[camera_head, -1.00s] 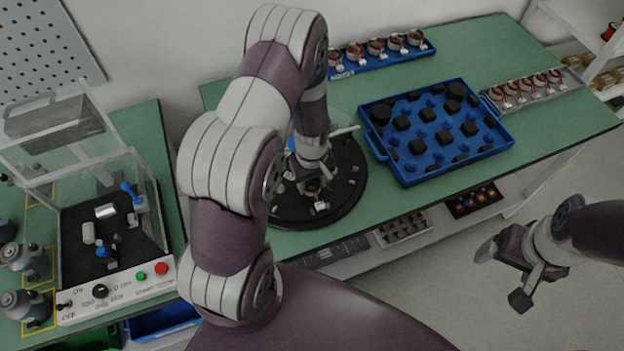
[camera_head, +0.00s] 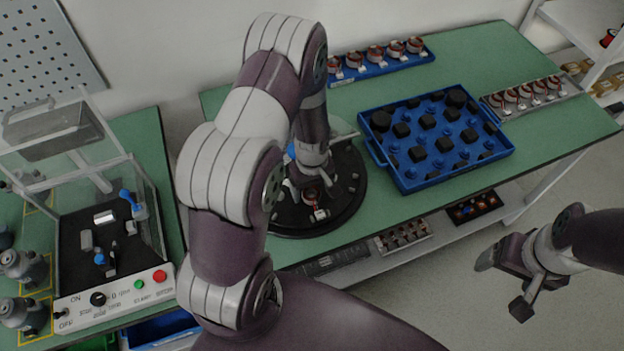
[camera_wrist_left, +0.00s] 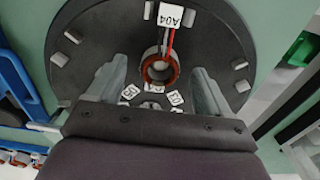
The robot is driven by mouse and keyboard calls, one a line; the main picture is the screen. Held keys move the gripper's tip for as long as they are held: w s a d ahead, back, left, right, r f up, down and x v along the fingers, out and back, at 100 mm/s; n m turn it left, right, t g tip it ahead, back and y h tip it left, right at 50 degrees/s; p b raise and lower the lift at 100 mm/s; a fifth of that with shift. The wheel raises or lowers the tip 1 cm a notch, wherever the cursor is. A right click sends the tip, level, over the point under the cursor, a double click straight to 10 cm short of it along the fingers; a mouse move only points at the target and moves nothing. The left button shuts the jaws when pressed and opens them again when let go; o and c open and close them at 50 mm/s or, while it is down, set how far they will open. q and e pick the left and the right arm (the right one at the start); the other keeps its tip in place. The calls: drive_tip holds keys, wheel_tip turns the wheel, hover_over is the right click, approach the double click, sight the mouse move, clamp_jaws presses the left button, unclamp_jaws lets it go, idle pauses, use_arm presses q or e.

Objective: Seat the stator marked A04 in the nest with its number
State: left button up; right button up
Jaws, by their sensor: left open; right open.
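The stator marked A04 is a copper-brown ring (camera_wrist_left: 160,70) with red and dark leads running to its white A04 tag (camera_wrist_left: 171,16). It shows in the head view (camera_head: 310,196) near the front of the round black disc (camera_head: 285,222). My left gripper (camera_wrist_left: 160,85) is open, with one finger on each side of the ring; gaps show on both sides. The disc's number plates beside it read 03 (camera_wrist_left: 175,98) and apparently 05 (camera_wrist_left: 130,92); another between them is unreadable. I cannot tell whether the ring is fully seated. My right gripper (camera_head: 500,280) is open and empty, off the table.
A blue tray (camera_head: 412,186) with black and blue pieces stands right of the disc. Several stators stand in a blue rack (camera_head: 345,77) at the back and a grey rack (camera_head: 505,114) at the right. A clear-walled test station (camera_head: 120,290) stands at the left.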

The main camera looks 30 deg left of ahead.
use_arm(q)
wheel_tip(320, 180, up, 12)
drive_tip(key=b, duration=0.1)
idle(0.6)
